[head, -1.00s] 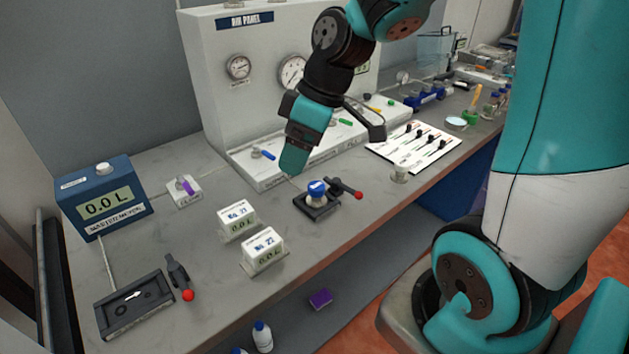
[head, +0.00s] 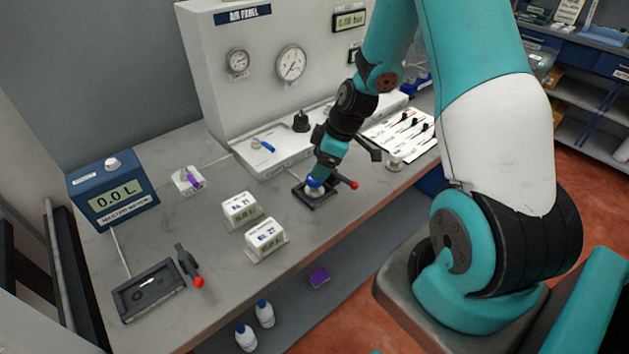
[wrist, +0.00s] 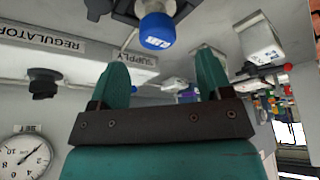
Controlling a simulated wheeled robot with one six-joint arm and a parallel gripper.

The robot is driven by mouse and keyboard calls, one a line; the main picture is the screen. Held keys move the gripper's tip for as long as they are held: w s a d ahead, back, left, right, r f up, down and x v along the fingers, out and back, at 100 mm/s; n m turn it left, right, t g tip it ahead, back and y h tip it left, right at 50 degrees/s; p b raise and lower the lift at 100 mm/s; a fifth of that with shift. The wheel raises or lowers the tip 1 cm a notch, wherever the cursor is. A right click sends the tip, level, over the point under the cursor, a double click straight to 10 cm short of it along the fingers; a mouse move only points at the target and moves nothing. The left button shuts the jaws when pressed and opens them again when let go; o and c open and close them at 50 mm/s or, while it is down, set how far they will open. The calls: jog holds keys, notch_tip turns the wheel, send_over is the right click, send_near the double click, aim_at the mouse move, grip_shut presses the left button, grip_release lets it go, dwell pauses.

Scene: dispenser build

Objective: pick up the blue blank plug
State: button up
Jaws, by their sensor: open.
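The blue blank plug (head: 313,183) sits upright on a pale round fitting in a black base (head: 318,197) on the bench. In the wrist view, the blue top of the plug (wrist: 158,30) lies beyond my fingertips, roughly in line with the gap between them. My gripper (head: 322,174) is just above the plug and partly covers it in the head view. In the wrist view, my gripper (wrist: 162,62) has its teal fingers apart with nothing between them. Contact with the plug cannot be told from the head view.
A red-tipped lever (head: 345,181) stands right beside the plug's base. The air panel (head: 210,60) rises behind. Two white labelled boxes (head: 240,210) (head: 266,238) stand to the left, with bare bench between. The bench's front edge is close.

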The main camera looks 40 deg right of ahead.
aim_at(314, 184)
jog(key=shift+d+p+x, duration=0.15)
jog(key=shift+p+x, duration=0.5)
jog(key=shift+x, duration=0.75)
jog(key=shift+d+p+x, duration=0.1)
jog(key=shift+p+x, duration=0.5)
jog(key=shift+x, duration=0.85)
jog(key=shift+s+f, duration=0.15)
jog(key=c, duration=1)
